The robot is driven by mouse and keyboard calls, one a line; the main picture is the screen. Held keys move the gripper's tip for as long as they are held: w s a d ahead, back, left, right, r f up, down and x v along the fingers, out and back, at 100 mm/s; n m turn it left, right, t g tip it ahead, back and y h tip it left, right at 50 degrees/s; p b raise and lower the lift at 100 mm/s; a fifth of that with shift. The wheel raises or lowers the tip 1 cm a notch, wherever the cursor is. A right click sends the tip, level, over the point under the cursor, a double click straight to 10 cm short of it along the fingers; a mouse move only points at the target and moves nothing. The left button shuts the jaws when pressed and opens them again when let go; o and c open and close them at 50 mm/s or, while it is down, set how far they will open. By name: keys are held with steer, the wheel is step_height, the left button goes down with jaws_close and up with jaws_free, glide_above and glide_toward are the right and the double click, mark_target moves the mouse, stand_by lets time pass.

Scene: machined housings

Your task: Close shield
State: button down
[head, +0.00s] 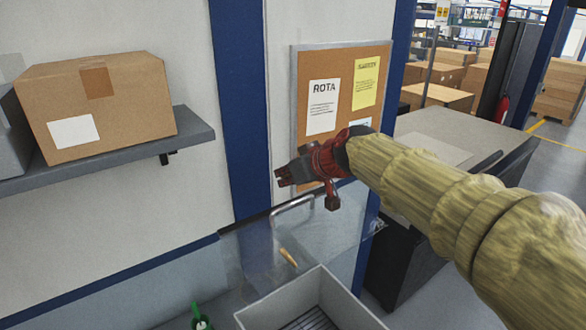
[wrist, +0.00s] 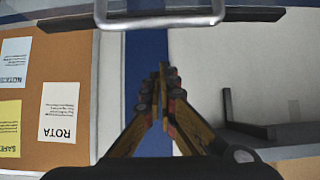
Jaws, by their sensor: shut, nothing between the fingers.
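The shield is a clear, see-through panel (head: 247,255) at the lower middle of the head view, above a grey-white bin. Its metal bar handle (head: 292,205) is near the panel's upper edge. The handle also crosses the top of the wrist view (wrist: 160,20). My gripper (head: 281,177) is red and dark, shut and empty, and points left in the head view. It appears a little above the handle there, apart from it. In the wrist view the fingertips (wrist: 163,72) meet below the handle, with a gap between. The panel's lower edges are hard to make out.
The open bin (head: 283,312) has a dark slatted floor. A brass-coloured piece (head: 288,257) and a green item (head: 198,318) show nearby. A cardboard box (head: 98,100) stands on a wall shelf (head: 190,138) at left. A cork board (head: 310,68) hangs behind my gripper.

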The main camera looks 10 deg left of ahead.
mark_target(293, 215)
steer(key=shift+s+d+f, duration=0.35)
steer(key=shift+s+d, duration=0.2)
steer(key=shift+d, duration=0.1)
steer(key=shift+s+d+f, duration=0.35)
steer(key=shift+s+d, duration=0.2)
steer(key=shift+d, duration=0.05)
steer(key=shift+d+f, duration=0.1)
steer(key=shift+f, duration=0.2)
steer(key=shift+f, duration=0.1)
